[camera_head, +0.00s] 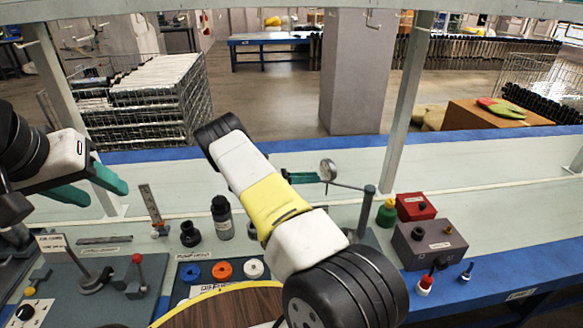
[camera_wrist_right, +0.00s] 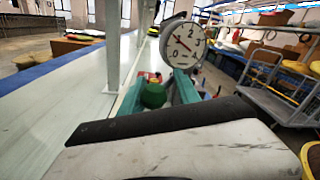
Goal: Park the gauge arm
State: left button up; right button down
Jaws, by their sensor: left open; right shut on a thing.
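The gauge arm is a thin dark rod (camera_head: 348,186) running left from an upright grey post (camera_head: 369,206). Its round white gauge (camera_head: 328,171) is at the rod's left end. In the right wrist view the gauge dial (camera_wrist_right: 184,45) faces me, with numbers and a dark needle. My right gripper (camera_head: 312,177) has its green fingers at the gauge end and is shut on the gauge arm. The exact grip is hidden. My left gripper (camera_head: 90,187) is open and empty above the left of the bench, far from the gauge.
A grey box (camera_head: 430,244), a red box (camera_head: 416,206) and a green bottle (camera_head: 387,213) stand right of the post. A black bottle (camera_head: 222,217) stands left of my right arm. A lever panel (camera_head: 95,303) is at lower left. Shelf uprights (camera_head: 407,95) rise behind.

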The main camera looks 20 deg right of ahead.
jog(key=shift+w+d, duration=0.1)
jog(key=shift+d, duration=0.15)
jog(key=c, duration=1.1)
grip_release()
jog(key=shift+d, duration=0.1)
jog(key=shift+c, duration=0.2)
jog(key=v, duration=0.8)
